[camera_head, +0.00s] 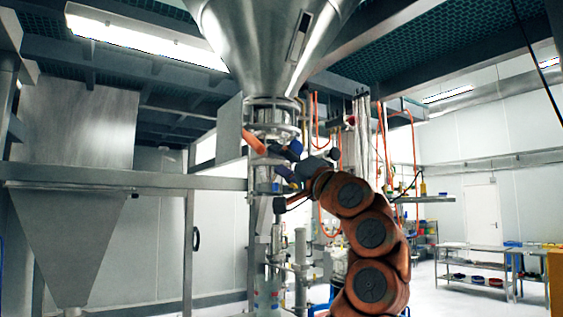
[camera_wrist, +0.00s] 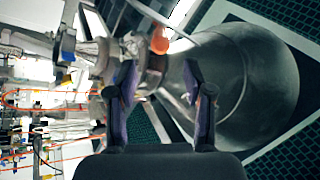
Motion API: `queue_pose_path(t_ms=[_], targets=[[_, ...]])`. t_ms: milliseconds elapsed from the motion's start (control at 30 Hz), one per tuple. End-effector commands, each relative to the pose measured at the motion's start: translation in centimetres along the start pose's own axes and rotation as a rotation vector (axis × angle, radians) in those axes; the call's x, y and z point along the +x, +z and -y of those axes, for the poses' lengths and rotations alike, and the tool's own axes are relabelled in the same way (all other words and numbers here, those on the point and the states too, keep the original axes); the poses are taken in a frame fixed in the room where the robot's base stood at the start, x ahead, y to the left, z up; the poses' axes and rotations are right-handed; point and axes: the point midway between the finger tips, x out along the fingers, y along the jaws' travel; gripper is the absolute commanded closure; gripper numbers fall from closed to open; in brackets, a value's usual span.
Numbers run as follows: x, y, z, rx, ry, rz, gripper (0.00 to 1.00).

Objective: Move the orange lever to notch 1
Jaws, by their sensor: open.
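The orange lever (camera_head: 254,142) sits at the neck under the large steel hopper, in front of a grey plate, and slopes down to the right in the head view. Its rounded orange end shows in the wrist view (camera_wrist: 159,40), just beyond the fingertips and between their lines. My gripper (camera_head: 281,161) is just right of and slightly below the lever's lower end, fingers pointing left. In the wrist view my gripper (camera_wrist: 160,76) has its two dark fingers wide apart with nothing between them. I see no contact with the lever. Notch marks cannot be made out.
The steel hopper (camera_head: 265,40) hangs above the gripper. A flat grey plate (camera_head: 230,128) stands left of the lever, and a horizontal steel beam (camera_head: 120,178) runs lower left. Orange hoses (camera_head: 415,140) and vertical pipes are behind my arm. Open floor lies at the right.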

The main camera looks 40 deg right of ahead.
Motion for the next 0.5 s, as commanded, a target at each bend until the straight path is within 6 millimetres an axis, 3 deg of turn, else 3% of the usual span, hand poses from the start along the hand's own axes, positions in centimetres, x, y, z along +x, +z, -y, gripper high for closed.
queue_pose_path(t_ms=[100,267,500], targets=[[0.0,0.0,0.0,0.0,0.0,0.0,0.5],[-0.3,-0.7,0.1,-0.017,0.0,-0.006,0.67],[-1.4,-3.6,1.6,-0.135,-0.003,-0.018,0.92]])
